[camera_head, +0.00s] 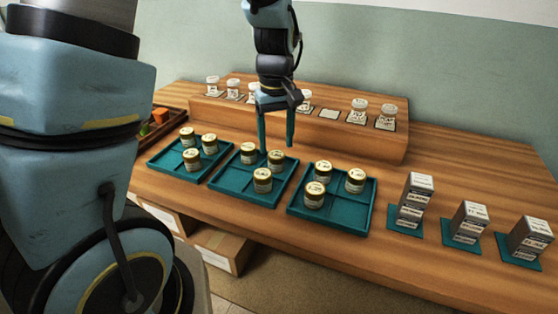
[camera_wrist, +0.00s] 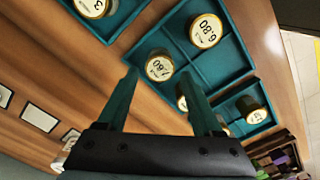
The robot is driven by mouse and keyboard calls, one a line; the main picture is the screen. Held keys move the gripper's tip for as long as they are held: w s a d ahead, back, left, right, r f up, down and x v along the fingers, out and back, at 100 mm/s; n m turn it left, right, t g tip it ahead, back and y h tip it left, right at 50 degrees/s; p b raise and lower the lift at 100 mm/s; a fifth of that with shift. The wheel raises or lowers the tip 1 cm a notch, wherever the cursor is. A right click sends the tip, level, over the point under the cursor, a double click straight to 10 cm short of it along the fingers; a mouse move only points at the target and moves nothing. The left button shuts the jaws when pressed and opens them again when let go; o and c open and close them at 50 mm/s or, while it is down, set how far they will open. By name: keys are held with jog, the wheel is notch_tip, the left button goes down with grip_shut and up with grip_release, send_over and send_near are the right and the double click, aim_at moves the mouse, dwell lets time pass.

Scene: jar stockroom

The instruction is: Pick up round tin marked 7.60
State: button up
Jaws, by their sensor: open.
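The round tin marked 7.60 (camera_wrist: 159,68) has a gold rim and a pale lid; its number reads at an angle in the wrist view. It appears to be the back-right tin (camera_head: 276,161) of the middle teal tray (camera_head: 240,188) in the head view. My gripper (camera_head: 276,149) is open and empty, pointing down over that tray. In the wrist view the tin shows between the two fingertips (camera_wrist: 160,73), with nothing held. A tin marked 6.80 (camera_wrist: 206,30) stands in the same tray, and a third (camera_wrist: 182,103) is partly hidden by a finger.
Teal trays with similar tins stand left (camera_head: 172,165) and right (camera_head: 350,216). A raised wooden shelf (camera_head: 330,135) behind holds white-lidded jars on cards. Grey boxes (camera_head: 415,200) stand on teal mats at the right. A wooden crate (camera_head: 168,125) is at the far left.

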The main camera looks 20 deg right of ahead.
aim_at(276, 154)
jog(key=shift+f+p, duration=0.75)
jog(key=shift+f, duration=2.05)
jog(key=shift+c, duration=0.4)
grip_shut()
